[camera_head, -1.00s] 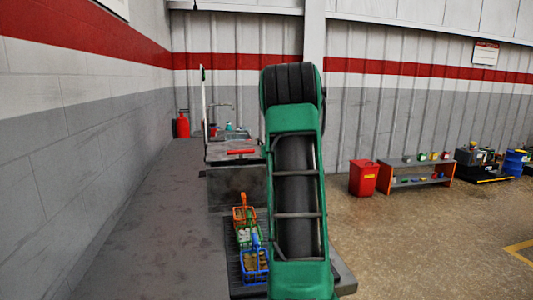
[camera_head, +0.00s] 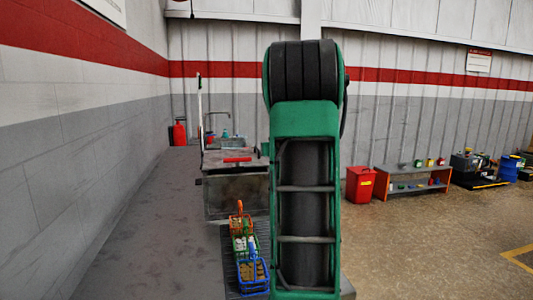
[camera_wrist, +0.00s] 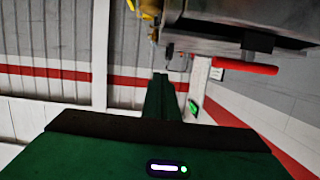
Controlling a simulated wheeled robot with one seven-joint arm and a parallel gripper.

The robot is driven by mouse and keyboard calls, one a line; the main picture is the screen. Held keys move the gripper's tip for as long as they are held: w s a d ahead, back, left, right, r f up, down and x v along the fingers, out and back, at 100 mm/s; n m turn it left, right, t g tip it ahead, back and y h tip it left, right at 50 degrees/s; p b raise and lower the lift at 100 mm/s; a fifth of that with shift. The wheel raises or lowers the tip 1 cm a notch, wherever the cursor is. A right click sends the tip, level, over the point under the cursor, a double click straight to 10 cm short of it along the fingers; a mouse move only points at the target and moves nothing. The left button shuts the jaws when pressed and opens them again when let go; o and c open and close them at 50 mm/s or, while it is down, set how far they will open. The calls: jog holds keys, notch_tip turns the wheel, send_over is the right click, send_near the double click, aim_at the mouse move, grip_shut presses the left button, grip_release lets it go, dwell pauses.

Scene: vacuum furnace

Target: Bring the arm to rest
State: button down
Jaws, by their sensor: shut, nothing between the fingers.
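My arm's green link with a dark ribbed joint (camera_head: 303,75) stands upright in the middle of the head view and hides what is behind it. My gripper does not show in the head view. In the wrist view, my gripper (camera_wrist: 160,78) points away from the camera. Its narrow green fingers are together, with nothing between them. The wrist picture is upside down, with the grey metal furnace box (camera_wrist: 215,22) and its red handle (camera_wrist: 245,67) above and right of the fingers, apart from them. The same furnace box (camera_head: 235,195) stands left of my arm in the head view.
Orange (camera_head: 240,223), green (camera_head: 244,245) and blue (camera_head: 252,276) baskets stand in a row before the furnace, close left of my arm. A wall (camera_head: 60,160) runs along the left. A red bin (camera_head: 360,185) and low shelf (camera_head: 410,171) stand right. The right floor is mostly clear.

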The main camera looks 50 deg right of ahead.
jog(key=shift+s+a+r, duration=0.15)
jog(key=shift+s+a, duration=0.3)
jog(key=shift+s, duration=0.05)
